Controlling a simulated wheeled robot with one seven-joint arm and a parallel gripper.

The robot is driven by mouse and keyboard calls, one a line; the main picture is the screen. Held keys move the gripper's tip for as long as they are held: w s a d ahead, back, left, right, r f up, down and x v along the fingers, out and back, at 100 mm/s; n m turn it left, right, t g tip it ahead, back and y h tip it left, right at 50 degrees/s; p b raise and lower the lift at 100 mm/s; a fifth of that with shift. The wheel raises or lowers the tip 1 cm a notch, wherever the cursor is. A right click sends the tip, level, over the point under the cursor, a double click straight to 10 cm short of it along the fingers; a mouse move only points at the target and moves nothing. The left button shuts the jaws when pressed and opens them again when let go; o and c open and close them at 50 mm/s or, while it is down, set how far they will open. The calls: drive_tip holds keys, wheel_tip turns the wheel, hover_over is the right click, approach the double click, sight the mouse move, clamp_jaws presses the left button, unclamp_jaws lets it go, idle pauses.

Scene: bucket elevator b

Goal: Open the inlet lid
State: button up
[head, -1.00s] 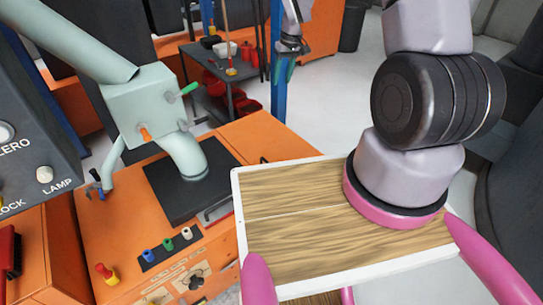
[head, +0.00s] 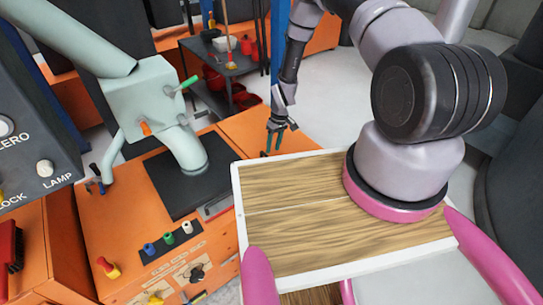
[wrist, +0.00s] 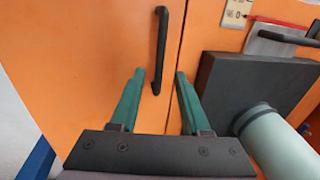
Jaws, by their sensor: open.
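An orange panel (wrist: 85,75) with a black bar handle (wrist: 160,50) fills the left of the wrist view. It looks like the inlet lid, though no label shows. A seam runs just right of the handle. In the head view this orange surface (head: 243,133) lies right of the dark plate with the pale pipe. My gripper (head: 276,150) is over its right end in the head view. In the wrist view, my gripper (wrist: 160,76) is open and empty. Its green fingers point toward the handle, whose lower end shows between the fingertips. Contact cannot be told.
A dark block (wrist: 240,88) and pale green pipe (wrist: 275,140) stand close right of my fingers. A second black handle (wrist: 288,38) is at the upper right. Colored knobs (head: 167,241) are on the orange front. A dark shelf (head: 215,70) with containers stands behind.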

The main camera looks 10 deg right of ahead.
drive_tip(key=f, duration=0.3)
drive_tip(key=a+f, duration=0.1)
drive_tip(key=f, duration=0.1)
drive_tip(key=shift+s, duration=0.2)
clamp_jaws()
drive_tip(key=shift+d+r, duration=0.1)
idle(1.1)
